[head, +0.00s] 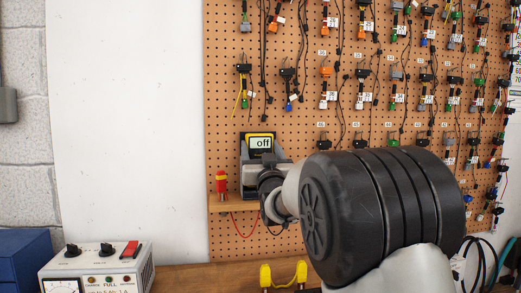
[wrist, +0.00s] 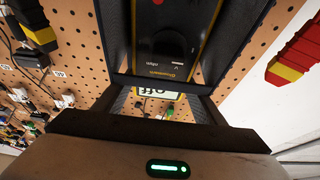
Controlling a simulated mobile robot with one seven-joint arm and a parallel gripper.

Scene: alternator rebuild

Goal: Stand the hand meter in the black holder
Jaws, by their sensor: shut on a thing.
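The hand meter (head: 260,142) is yellow and black, with a display reading "off". It is upright at the pegboard in the head view. In the wrist view its dark, yellow-edged body (wrist: 172,42) shows upside down between the mesh walls of the black holder (wrist: 116,35). The holder also shows in the head view (head: 248,182), on the small shelf. My gripper (head: 266,160) is shut on the meter near its display end. Its fingers also show in the wrist view (wrist: 160,108). Whether the meter's bottom touches the holder floor is hidden.
A red and yellow object (head: 221,184) stands on the wooden shelf (head: 224,204), just left of the holder. The pegboard (head: 225,110) behind carries several hanging leads. A bench with a power supply (head: 100,268) lies below, and yellow clips (head: 284,275) sit near its front.

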